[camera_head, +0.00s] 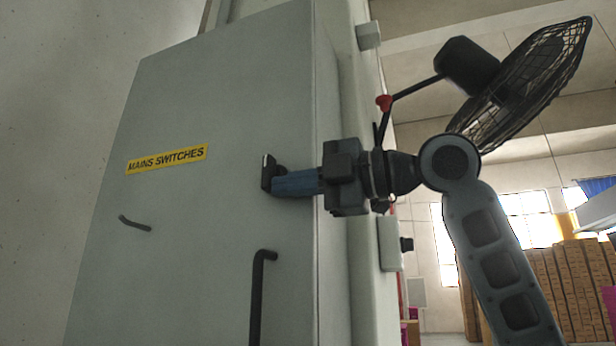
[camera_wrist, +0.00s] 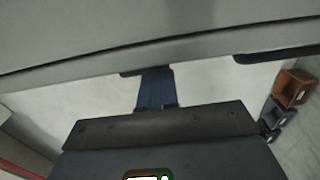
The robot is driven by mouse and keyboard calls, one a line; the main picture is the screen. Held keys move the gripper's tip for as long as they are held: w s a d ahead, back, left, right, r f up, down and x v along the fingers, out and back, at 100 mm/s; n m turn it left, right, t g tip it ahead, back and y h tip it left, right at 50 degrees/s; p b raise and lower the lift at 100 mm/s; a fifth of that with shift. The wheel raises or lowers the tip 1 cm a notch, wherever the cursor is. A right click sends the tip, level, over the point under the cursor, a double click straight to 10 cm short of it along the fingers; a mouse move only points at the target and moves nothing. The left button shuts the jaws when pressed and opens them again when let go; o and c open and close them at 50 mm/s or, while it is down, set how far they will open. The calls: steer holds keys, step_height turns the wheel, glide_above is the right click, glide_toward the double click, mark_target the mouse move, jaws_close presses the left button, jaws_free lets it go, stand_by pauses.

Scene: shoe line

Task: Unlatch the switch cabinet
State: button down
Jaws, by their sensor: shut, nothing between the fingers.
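The switch cabinet (camera_head: 215,250) is a tall grey box with a yellow "MAINS SWITCHES" label (camera_head: 166,159) on its front. A small black latch (camera_head: 267,171) sits on the front near its right edge. My gripper (camera_head: 275,184) has its blue fingers shut, with the tips right at the latch; I cannot tell whether they touch it. In the wrist view the shut fingers (camera_wrist: 155,72) point at the cabinet face (camera_wrist: 150,30), and a dark piece shows by their tips. A long black handle (camera_head: 258,300) stands below the latch. The cabinet door looks closed.
A short black bar (camera_head: 135,224) is on the left of the cabinet front. A caged fan (camera_head: 525,80) hangs at the upper right, behind my arm. A small switch box (camera_head: 391,244) is on the wall beside the cabinet. Stacked brown boxes (camera_head: 560,285) stand far right.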

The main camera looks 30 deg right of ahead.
steer(key=shift+f, duration=0.1)
stand_by(0.3)
steer(key=shift+w+a+f+b, duration=0.1)
steer(key=shift+b, duration=0.55)
